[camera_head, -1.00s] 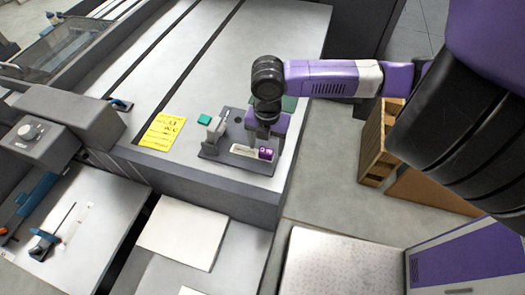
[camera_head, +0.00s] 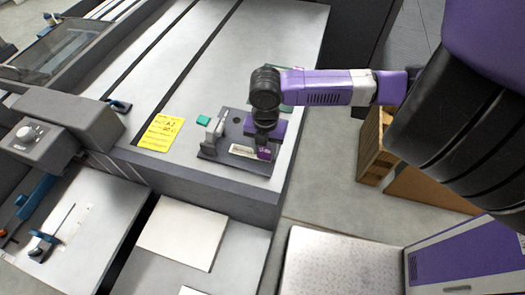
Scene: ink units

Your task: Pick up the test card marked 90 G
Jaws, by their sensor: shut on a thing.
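A dark grey holder (camera_head: 208,151) sits on the near right corner of the grey machine bed. A pale strip with small marks (camera_head: 242,151) lies on its front part; I cannot read them. My gripper (camera_head: 264,152) points down over the holder's right end, just right of the strip. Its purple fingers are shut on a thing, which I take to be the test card. The fingers largely hide it, and no 90 G mark is readable. I cannot tell whether it is clear of the holder.
A small green block (camera_head: 203,120) stands at the holder's back left. A yellow note (camera_head: 161,133) lies left on the bed (camera_head: 215,70). A wooden crate (camera_head: 373,145) stands on the floor at right. A white sheet (camera_head: 183,231) lies in front, below the bed.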

